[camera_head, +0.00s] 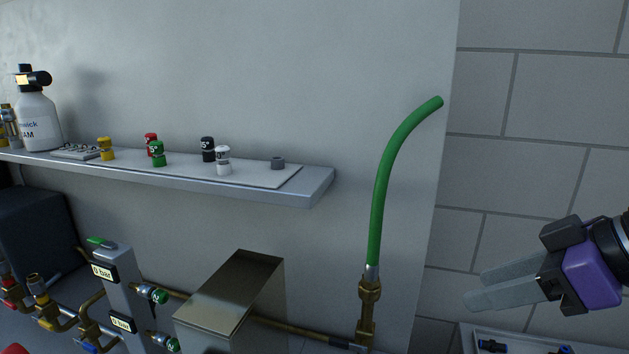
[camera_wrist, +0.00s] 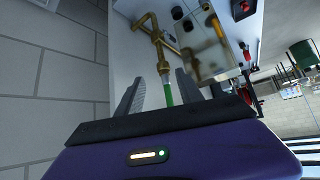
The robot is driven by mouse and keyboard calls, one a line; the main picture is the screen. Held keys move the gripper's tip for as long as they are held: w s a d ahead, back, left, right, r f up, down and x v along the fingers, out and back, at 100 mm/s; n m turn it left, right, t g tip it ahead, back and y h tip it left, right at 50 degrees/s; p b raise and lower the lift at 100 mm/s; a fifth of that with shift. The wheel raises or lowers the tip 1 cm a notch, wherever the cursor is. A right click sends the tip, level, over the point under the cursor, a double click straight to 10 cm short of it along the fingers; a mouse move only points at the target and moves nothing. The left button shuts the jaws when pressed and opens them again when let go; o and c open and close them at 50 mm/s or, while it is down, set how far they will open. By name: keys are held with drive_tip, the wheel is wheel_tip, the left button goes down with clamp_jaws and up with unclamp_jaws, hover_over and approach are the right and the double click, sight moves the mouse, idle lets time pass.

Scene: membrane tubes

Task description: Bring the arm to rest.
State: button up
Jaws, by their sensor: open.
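My gripper (camera_head: 470,287) is at the right of the head view, held in the air in front of the block wall. Its two grey fingers point left and are apart, with nothing between them that I can make out. In the wrist view my gripper (camera_wrist: 158,88) shows both fingers spread. A green tube (camera_head: 381,185) stands up from a brass fitting (camera_head: 368,305) left of my gripper and bends right at its top. Part of the green tube (camera_wrist: 169,95) shows beyond the fingers in the wrist view.
A shelf (camera_head: 318,186) with several small coloured caps and a white bottle (camera_head: 38,122) runs along the wall. A metal box (camera_head: 230,290) and gauge column (camera_head: 121,290) with brass pipes stand below it. A tray (camera_head: 465,338) lies below my gripper.

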drive_tip(key=w+d+r+m+t, duration=0.2)
drive_tip(key=w+r+m+t, duration=0.4)
drive_tip(key=w+r+t, duration=0.4)
drive_tip(key=s+d+f+m+t+h, duration=0.2)
drive_tip(key=s+f+m+h, duration=0.25)
drive_tip(key=s+f, duration=0.4)
drive_tip(key=s+d+f+m+t+h, duration=0.2)
drive_tip(key=s+f+m+h, duration=0.3)
drive_tip(key=f, duration=0.7)
drive_tip(key=s+a+f+n+g+y, duration=0.1)
drive_tip(key=s+a+f+n+g, duration=0.1)
drive_tip(key=s+f, duration=0.3)
drive_tip(key=s+a+f+n+g+y+b, duration=0.1)
drive_tip(key=s+f, duration=0.5)
drive_tip(key=s, duration=0.8)
drive_tip(key=s+a+f+n+g+y+b, duration=0.1)
drive_tip(key=s+a+f+n, duration=0.3)
drive_tip(key=s, duration=0.5)
wheel_tip(320, 180, down, 2)
drive_tip(key=shift+s+a+f+g, duration=0.25)
drive_tip(key=shift+s+a+g, duration=0.1)
drive_tip(key=shift+a+g, duration=0.5)
drive_tip(key=shift+d+r+y, duration=0.1)
drive_tip(key=shift+y, duration=0.15)
